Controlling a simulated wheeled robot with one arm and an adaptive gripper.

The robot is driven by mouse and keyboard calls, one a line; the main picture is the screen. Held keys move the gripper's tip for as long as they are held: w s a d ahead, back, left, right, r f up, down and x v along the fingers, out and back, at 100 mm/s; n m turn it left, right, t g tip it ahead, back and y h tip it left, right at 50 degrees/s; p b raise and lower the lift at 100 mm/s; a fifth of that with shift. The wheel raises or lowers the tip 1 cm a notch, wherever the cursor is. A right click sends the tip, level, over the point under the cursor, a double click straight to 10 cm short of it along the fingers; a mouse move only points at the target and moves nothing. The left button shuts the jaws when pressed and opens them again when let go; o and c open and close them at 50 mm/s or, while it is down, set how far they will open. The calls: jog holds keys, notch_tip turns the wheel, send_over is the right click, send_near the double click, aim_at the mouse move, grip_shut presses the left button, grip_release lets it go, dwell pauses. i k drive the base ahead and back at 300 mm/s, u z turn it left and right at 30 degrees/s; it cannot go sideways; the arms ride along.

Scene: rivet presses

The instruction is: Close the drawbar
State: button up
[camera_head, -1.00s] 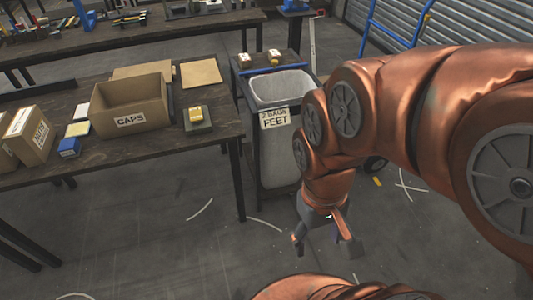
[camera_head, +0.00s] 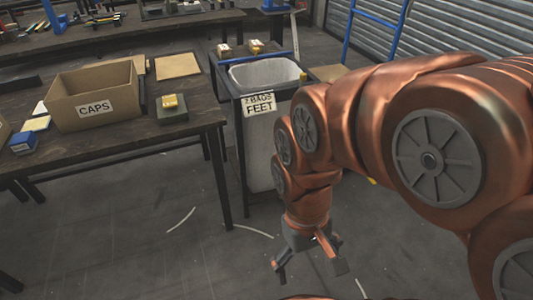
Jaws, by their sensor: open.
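I cannot make out a drawbar in this view. My gripper (camera_head: 310,271) hangs at the end of my copper-coloured arm, low in the middle of the picture. Its fingers are spread, with nothing between them, above the bare floor. It is in front of and below the bin stand labelled "2 bags feet" (camera_head: 262,143), and apart from it.
A dark table (camera_head: 120,139) on the left bears an open box labelled "CAPS" (camera_head: 93,98) and small blocks. Another workbench (camera_head: 150,38) stands behind it. A blue ladder-like frame (camera_head: 377,30) stands before the shutter (camera_head: 450,32). The floor (camera_head: 150,240) at lower left is clear.

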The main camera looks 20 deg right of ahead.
aim_at(255, 50)
jog(key=u, duration=0.2)
jog(key=i, duration=1.1)
jog(key=z, duration=0.1)
